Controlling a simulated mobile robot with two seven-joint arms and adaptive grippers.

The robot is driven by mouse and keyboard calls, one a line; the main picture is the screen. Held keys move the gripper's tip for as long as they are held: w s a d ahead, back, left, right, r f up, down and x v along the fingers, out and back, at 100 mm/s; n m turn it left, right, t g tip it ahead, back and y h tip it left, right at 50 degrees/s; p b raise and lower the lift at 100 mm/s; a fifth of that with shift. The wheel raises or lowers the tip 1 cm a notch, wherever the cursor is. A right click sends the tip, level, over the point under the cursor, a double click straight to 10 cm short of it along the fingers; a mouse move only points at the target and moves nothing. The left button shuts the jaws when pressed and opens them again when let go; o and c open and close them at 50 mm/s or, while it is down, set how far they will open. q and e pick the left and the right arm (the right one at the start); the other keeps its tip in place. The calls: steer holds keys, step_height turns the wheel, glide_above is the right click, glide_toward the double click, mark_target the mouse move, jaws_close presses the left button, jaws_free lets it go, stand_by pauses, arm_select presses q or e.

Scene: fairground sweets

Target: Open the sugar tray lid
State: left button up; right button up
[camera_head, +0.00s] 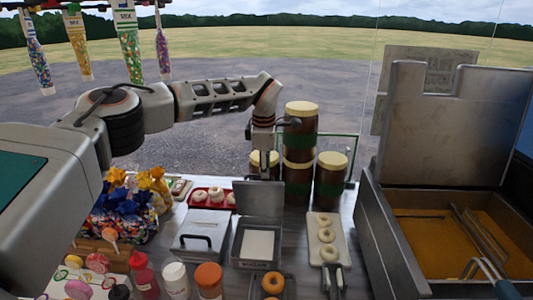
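The sugar tray (236,252) is a grey metal box in the middle of the counter, with white sugar (257,245) showing inside. Its grey lid (258,201) stands raised at the tray's back edge, so the tray is open. My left arm reaches across from the left, and its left gripper (263,170) points down just above and behind the raised lid's top edge. The gripper's fingers are small and partly merged with the jars behind, so their opening and any contact with the lid are unclear.
A second metal tray (203,228) with a handled lid, shut, stands left of the sugar tray. Brown jars (301,133) stand close behind the gripper. A board of doughnuts (341,244) and the fryer (380,232) are to the right. Bottles (145,277) line the front left.

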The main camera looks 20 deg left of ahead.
arm_select(q)
steer(key=shift+w+a+r, duration=0.2)
steer(key=shift+w+r, duration=0.4)
steer(key=shift+w, duration=0.15)
steer(key=shift+w+a+r, duration=0.15)
steer(key=shift+w+r, duration=0.5)
steer(key=shift+w, duration=0.05)
steer(key=shift+w+a+r, duration=0.2)
steer(key=shift+w+r, duration=0.4)
steer(key=shift+w, duration=0.15)
step_height(320, 180, up, 12)
steer(key=s, duration=0.2)
steer(key=shift+s+d, duration=0.15)
steer(key=shift+d, duration=0.15)
steer(key=shift+f, duration=0.15)
